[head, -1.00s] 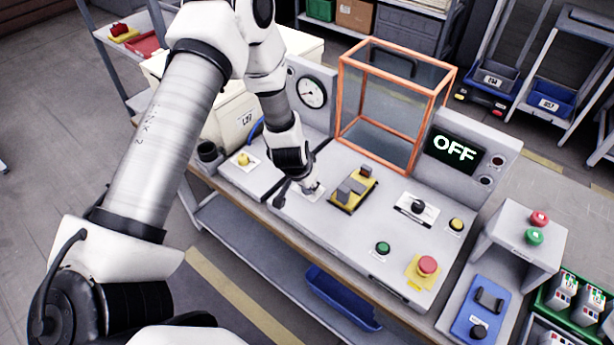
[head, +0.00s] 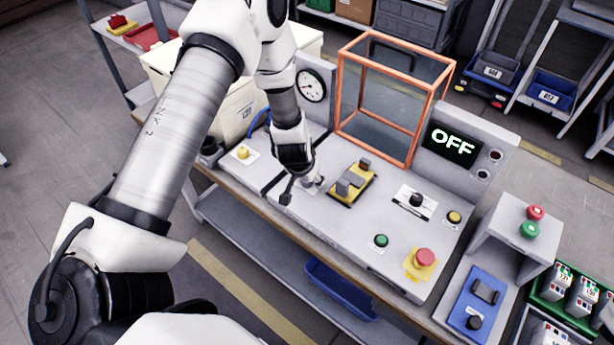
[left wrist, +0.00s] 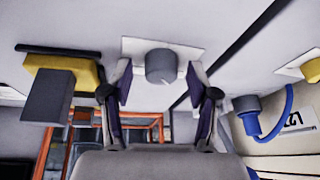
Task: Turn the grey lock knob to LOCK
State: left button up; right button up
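The grey lock knob (left wrist: 160,65) is a short round knob on a white plate (left wrist: 131,46) in the left wrist view. A pale mark shows on its lower rim. My left gripper (left wrist: 160,74) is open, with one finger on each side of the knob and a visible gap at each side. In the head view my left gripper (head: 299,188) is low over the panel (head: 345,225), left of the yellow-based grey fixture (head: 351,183). There it mostly hides the knob, and its label cannot be read. My right gripper is not in view.
The yellow-and-grey fixture (left wrist: 62,85) stands beside the fingers. An orange-framed clear guard (head: 395,95) rises behind. A display (head: 454,146) reads OFF. A black selector (head: 417,200), green button (head: 381,241) and red button (head: 425,257) are on the panel's right.

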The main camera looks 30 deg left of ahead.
pick_arm(q)
jog(key=shift+r, duration=0.1)
jog(key=v, duration=1.2)
jog(key=shift+d, duration=0.1)
